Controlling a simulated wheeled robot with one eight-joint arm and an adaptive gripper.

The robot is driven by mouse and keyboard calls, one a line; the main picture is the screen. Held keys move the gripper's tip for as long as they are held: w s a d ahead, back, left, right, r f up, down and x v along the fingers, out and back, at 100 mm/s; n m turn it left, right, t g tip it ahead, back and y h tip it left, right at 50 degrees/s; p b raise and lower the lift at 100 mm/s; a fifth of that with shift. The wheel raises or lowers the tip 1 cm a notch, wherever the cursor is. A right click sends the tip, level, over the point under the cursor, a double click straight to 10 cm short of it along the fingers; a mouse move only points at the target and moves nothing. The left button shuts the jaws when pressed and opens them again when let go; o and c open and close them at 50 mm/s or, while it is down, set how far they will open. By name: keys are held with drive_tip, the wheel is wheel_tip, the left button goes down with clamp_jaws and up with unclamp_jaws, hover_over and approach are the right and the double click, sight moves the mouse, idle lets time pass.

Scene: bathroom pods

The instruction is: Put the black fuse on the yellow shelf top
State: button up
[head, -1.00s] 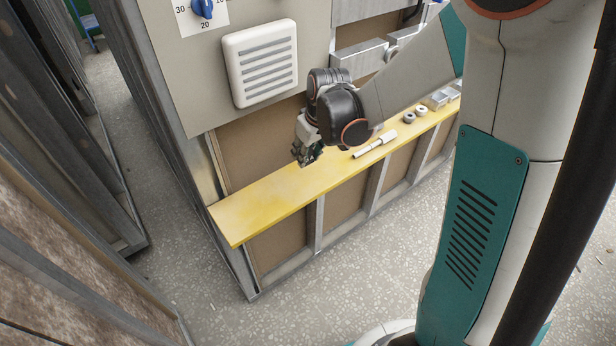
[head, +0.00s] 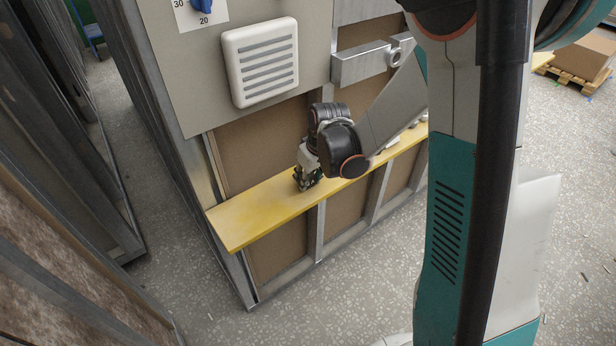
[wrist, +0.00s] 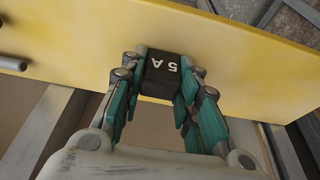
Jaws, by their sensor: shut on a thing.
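The black fuse (wrist: 162,73), a small block marked "5 A", is held between the fingers of my gripper (wrist: 160,85) in the wrist view. It shows against the yellow shelf top (wrist: 230,50); whether it touches the surface I cannot tell. In the head view my gripper (head: 308,180) points down at the yellow shelf top (head: 245,215), close to its surface, right of the bare left end. The fuse is hidden there by the gripper.
A white vent grille (head: 262,62) and a blue knob (head: 202,5) are on the wall panel above. A metal rail (head: 362,66) is to the right. Small items on the shelf's right part are mostly hidden by my arm. The shelf's left end is clear.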

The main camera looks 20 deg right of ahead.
drive_tip(key=o, duration=0.9)
drive_tip(key=shift+f, duration=0.1)
drive_tip(key=shift+c, duration=0.2)
drive_tip(key=p+v, duration=0.5)
drive_tip(key=v, duration=0.8)
drive_tip(key=s+r+m+t, duration=0.1)
drive_tip(key=s+r+t, duration=0.1)
drive_tip(key=s+r, duration=0.4)
drive_tip(key=s+a+r+m+t+h, duration=0.1)
drive_tip(key=s+r, duration=0.5)
drive_tip(key=s, duration=0.6)
drive_tip(key=shift+a+m+t, duration=0.25)
drive_tip(key=shift+m+t, duration=0.25)
drive_tip(key=shift+m, duration=0.3)
drive_tip(key=shift+s, duration=0.1)
